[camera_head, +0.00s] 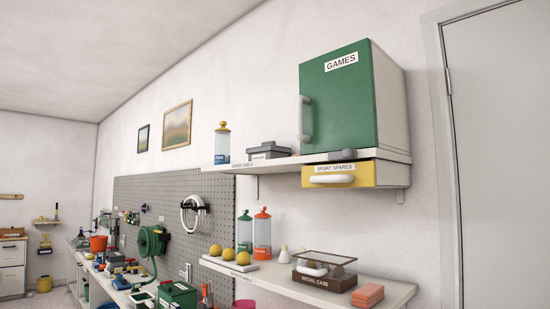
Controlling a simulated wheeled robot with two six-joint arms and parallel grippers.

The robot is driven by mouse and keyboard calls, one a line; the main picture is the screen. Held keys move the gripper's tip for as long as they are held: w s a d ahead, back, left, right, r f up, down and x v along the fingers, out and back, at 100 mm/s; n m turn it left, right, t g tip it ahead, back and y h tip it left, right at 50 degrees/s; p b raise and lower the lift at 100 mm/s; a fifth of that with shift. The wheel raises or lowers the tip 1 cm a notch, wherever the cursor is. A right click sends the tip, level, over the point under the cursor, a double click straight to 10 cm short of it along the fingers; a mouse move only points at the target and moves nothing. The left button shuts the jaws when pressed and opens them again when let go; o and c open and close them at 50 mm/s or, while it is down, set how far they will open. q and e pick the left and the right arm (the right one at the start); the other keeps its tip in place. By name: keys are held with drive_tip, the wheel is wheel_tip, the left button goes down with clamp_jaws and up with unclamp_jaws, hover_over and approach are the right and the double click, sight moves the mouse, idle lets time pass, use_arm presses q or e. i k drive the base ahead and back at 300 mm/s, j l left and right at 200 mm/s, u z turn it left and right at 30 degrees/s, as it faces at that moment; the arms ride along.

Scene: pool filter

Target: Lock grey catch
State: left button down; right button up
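A grey catch-like piece (343,155) sits at the seam between the green GAMES cabinet door (345,105) and the yellow SPORT SPARES drawer (365,174). It is too small to tell whether it is locked or unlocked. The green door has a white vertical handle (305,120) and looks shut. The drawer has a white handle (332,179) and looks shut. Neither of my grippers is in view.
The upper shelf (222,167) holds a blue-based canister (222,142) and a grey box (268,151). The lower shelf (305,292) holds yellow balls (244,252), canisters, a display case (324,271) and an orange block (368,296). A grey door (505,150) stands at right.

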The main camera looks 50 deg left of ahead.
sight(346, 154)
drive_tip(key=i+j+u, duration=0.1)
drive_tip(key=u, duration=1.1)
drive_tip(key=i+l+u, duration=0.1)
drive_tip(key=u, duration=0.25)
drive_tip(key=l+u, duration=0.15)
drive_tip(key=u, duration=0.2)
